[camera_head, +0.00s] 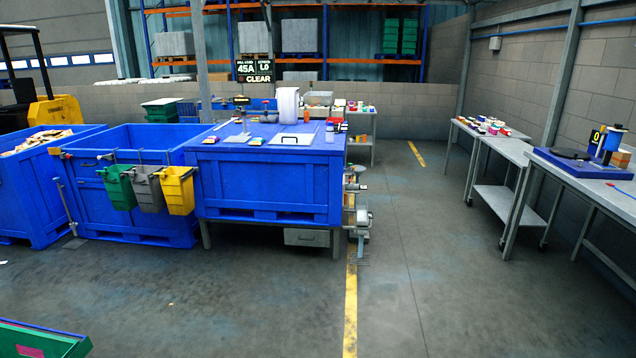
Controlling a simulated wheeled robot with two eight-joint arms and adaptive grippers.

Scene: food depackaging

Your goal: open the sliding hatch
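A pale, flat panel with a bar handle, which looks like the sliding hatch (306,131), lies in the top of the big blue station (265,187) left of centre. It lies level with the blue top around it. It is too small in the picture to tell for sure whether it is fully shut. Neither of my grippers is in view.
Blue bins (150,222) stand left of the station, with green, grey and yellow buckets (179,190) hung at the front. Metal tables (498,144) line the right wall. The floor in front is clear.

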